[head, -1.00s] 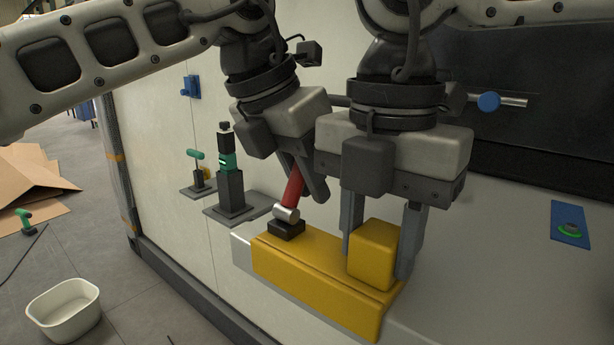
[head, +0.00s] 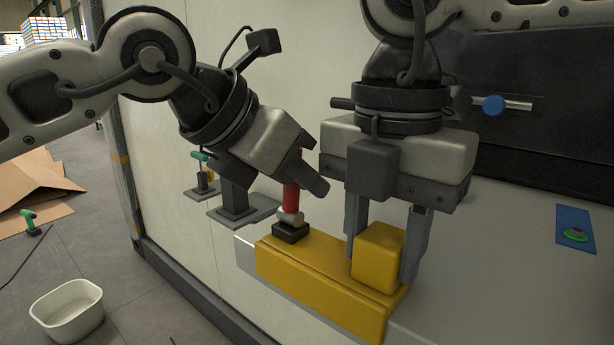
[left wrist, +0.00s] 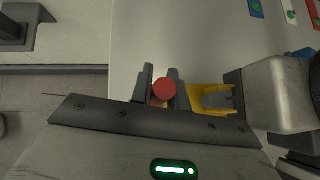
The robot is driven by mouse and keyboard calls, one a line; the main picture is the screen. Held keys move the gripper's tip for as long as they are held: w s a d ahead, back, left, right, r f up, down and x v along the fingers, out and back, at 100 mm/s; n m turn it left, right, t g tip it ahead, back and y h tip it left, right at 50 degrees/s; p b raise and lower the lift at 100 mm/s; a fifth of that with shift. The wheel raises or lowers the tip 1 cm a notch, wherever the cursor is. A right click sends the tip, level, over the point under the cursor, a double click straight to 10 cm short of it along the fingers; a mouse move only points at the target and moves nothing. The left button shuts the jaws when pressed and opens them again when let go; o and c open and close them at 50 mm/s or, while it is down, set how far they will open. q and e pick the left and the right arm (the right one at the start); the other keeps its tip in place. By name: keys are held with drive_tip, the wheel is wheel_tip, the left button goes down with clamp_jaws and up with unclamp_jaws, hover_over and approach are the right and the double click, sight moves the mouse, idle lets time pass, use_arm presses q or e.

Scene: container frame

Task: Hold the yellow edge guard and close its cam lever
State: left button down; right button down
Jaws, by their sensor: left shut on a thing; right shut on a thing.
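The yellow edge guard (head: 310,280) sits along the edge of the pale top, with a raised yellow block (head: 378,257) at its right end. Its cam lever has a red handle (head: 291,196) above a silver pivot and a black base (head: 290,232) at the guard's left end. The handle stands nearly upright. My left gripper (head: 308,178) is tilted and shut on the red handle, whose round red end shows between the fingers in the left wrist view (left wrist: 165,89). My right gripper (head: 387,262) points down and is shut on the yellow block, one finger each side.
Grey brackets (head: 240,208) stick out from the pale wall left of the guard, close under my left gripper. A white bin (head: 68,310) and cardboard (head: 35,190) lie on the floor. A blue plate with a green part (head: 575,230) lies on the top at right.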

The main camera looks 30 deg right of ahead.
use_arm(q)
drive_tip(key=h, duration=0.1)
drive_tip(key=a+h, duration=0.1)
drive_tip(key=t+h, duration=0.1)
drive_tip(key=shift+s+a+h, duration=0.25)
drive_tip(key=shift+s+h, duration=0.05)
drive_tip(key=shift+s+a+m+t+h, duration=0.2)
drive_tip(key=shift+a+t+h, duration=0.15)
drive_tip(key=shift+h, duration=0.55)
drive_tip(key=shift+s+a+m+t+h, duration=0.2)
drive_tip(key=shift+a+t+h, duration=0.15)
drive_tip(key=shift+h, duration=0.55)
use_arm(e)
drive_tip(key=shift+r, duration=0.1)
use_arm(q)
drive_tip(key=c, duration=1.3)
unclamp_jaws()
drive_tip(key=shift+c, duration=0.2)
drive_tip(key=v, duration=1.2)
drive_tip(key=shift+w, duration=0.1)
